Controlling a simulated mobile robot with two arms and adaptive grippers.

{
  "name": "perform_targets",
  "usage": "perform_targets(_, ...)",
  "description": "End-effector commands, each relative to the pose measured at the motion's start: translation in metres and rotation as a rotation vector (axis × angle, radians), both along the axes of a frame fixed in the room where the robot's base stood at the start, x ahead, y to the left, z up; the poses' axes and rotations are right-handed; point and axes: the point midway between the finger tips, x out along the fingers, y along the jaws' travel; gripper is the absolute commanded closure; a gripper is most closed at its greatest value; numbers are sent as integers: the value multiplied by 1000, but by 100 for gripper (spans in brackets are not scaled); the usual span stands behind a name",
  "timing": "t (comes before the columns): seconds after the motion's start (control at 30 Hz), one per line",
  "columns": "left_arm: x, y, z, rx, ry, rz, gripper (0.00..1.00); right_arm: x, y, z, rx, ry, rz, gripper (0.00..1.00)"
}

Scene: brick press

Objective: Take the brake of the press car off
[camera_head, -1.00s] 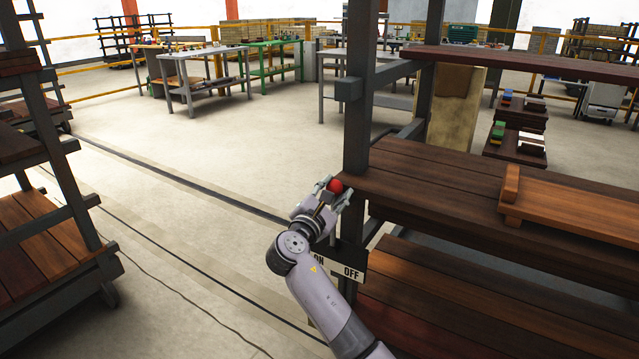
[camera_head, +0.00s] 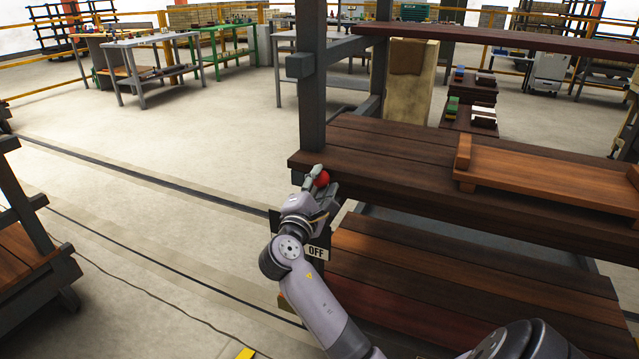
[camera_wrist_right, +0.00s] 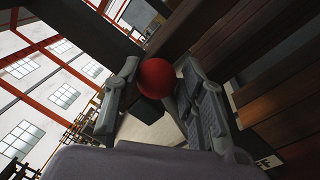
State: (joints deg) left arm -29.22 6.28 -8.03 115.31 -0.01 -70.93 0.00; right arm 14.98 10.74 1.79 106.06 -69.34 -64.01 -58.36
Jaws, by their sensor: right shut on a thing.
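The press car (camera_head: 390,165) is a rack of dark wooden shelves on a grey metal frame. The brake lever's red ball knob (camera_head: 322,178) is at the car's near left corner, beside the grey post. My right gripper (camera_head: 317,180) is shut on the red knob; in the right wrist view the knob (camera_wrist_right: 157,78) sits between the two fingers. A sign plate reading OFF (camera_head: 316,252) is just below the gripper, its left part hidden by my arm. The lever below the knob is mostly hidden. My left gripper is not in view.
A wooden tray (camera_head: 540,178) lies on the car's upper shelf. Another wooden rack (camera_head: 25,250) stands at the left edge. The floor between, with a dark rail (camera_head: 150,180), is clear. Work tables (camera_head: 150,65) stand far back.

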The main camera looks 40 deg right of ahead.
Motion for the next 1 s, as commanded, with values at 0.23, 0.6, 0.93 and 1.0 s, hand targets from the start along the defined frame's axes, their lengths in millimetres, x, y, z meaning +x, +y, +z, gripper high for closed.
perform_targets(0.23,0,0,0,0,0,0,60,1,3,-2,9,-4,8,60)
perform_targets(0.6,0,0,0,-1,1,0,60,0,1,-1,4,0,2,46)
perform_targets(0.93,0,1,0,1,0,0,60,-10,20,-5,6,1,3,46)
perform_targets(1.0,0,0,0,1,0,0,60,-16,32,-6,7,1,4,46)
